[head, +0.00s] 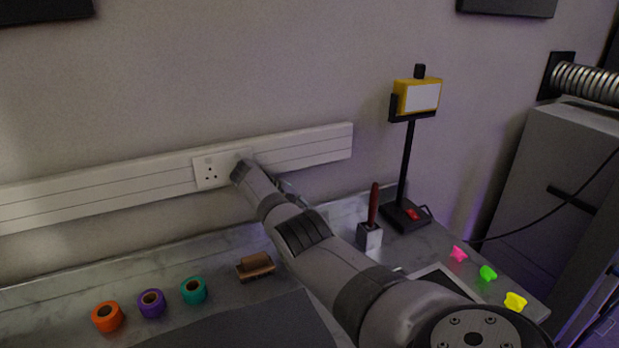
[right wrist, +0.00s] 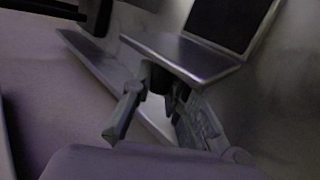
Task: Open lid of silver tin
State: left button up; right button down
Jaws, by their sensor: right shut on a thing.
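The silver tin (head: 465,284) appears as a pale rim around a dark inside on the bench at the lower right of the head view, partly covered by my right arm. In the right wrist view a silver panel, which looks like its lid (right wrist: 185,52), meets a dark rimmed panel (right wrist: 228,22) at an angle, so it looks open. My right gripper (right wrist: 167,84) has its fingers at the near edge of the silver panel and seems shut on it; the contact is dark. In the head view the arm hides most of this gripper. My left gripper is in neither view.
Orange (head: 108,317), purple (head: 152,304) and teal (head: 193,291) tape rolls and a brush (head: 256,266) lie left of my arm. A red-handled tool in a block (head: 369,236) and a lamp stand (head: 406,160) stand behind. Pink, green and yellow pieces (head: 487,273) lie right.

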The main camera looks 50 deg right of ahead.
jog(key=shift+w+r, duration=0.1)
jog(key=c, duration=1.5)
grip_release()
jog(key=shift+c, duration=0.2)
jog(key=v, duration=0.7)
jog(key=shift+a, duration=0.15)
